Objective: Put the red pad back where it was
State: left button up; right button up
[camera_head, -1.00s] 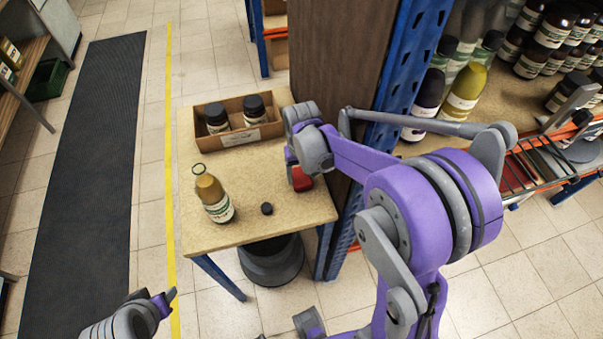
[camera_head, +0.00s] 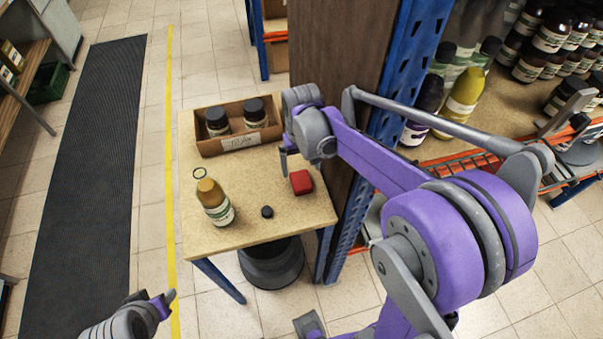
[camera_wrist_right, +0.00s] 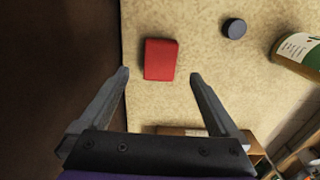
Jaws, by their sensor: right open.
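The red pad (camera_head: 301,182) lies flat on the small table (camera_head: 262,221), near its right side. In the right wrist view the pad (camera_wrist_right: 160,59) is just beyond my fingertips, between their lines, with nothing gripped.
A small black cap (camera_head: 267,212) and an uncapped bottle (camera_head: 213,203) stand on the table. A cardboard box (camera_head: 211,148) with two dark jars is at its back. A blue shelf post (camera_head: 391,87) rises close by on the right.

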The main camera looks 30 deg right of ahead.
aim_at(301, 181)
notch_tip(301, 181, up, 6)
jog(key=s+a+f+n+t, duration=0.1)
jog(key=s+a+f+t, duration=0.1)
jog(key=s, duration=0.5)
jog(key=s+a+f+n+t, duration=0.1)
jog(key=s+a+f+t, duration=0.1)
jog(key=s, duration=0.6)
jog(key=a+t, duration=0.1)
jog(key=a, duration=0.1)
jog(key=shift+s+a+f+n, duration=0.15)
jog(key=shift+s+a+n, duration=0.15)
jog(key=shift+a, duration=0.1)
